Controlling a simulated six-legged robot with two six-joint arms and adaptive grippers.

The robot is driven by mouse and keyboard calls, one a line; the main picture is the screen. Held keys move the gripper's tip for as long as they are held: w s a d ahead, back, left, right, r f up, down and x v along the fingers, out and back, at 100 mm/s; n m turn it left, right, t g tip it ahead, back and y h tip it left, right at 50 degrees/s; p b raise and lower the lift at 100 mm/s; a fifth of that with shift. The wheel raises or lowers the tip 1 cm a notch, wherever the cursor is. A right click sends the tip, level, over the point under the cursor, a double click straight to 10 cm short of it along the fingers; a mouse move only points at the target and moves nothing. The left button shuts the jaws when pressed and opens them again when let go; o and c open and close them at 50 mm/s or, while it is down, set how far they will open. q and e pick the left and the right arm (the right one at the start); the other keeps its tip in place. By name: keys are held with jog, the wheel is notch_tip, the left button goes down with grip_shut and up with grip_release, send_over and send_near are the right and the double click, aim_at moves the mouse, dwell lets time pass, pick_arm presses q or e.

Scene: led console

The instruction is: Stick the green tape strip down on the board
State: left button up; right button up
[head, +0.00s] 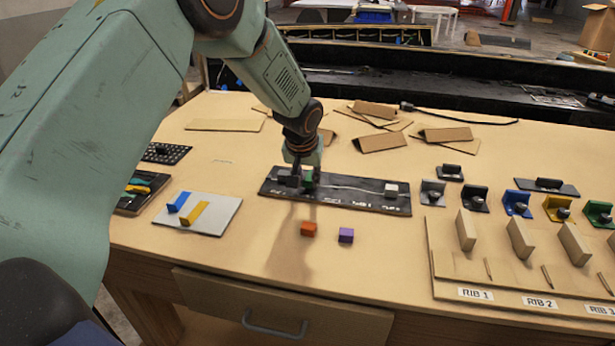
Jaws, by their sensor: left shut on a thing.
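The dark board (350,201) lies on the wooden table, with a pale wire line and light markings on its top. My left gripper (303,177) points down over the left part of the board, its jaws shut on a small green piece, the green tape strip (310,182). The strip is partly hidden by the fingers, and I cannot tell whether it touches the board. A pale card (224,215) to the left carries a blue strip (180,201) and a yellow strip (196,213). My right gripper is not in view.
An orange block (308,229) and a purple block (346,235) sit in front of the board. A wooden rack with labelled ribs (520,250) and several coloured brackets stand at right. Cardboard pieces (380,142) lie behind. A drawer is below the front edge.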

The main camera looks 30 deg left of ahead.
pick_arm(q)
jog(key=shift+f+b, duration=0.3)
jog(key=shift+f, duration=0.4)
dwell(1.1)
jog(key=o, duration=0.8)
jog(key=v, duration=1.2)
jog(key=shift+r, duration=0.1)
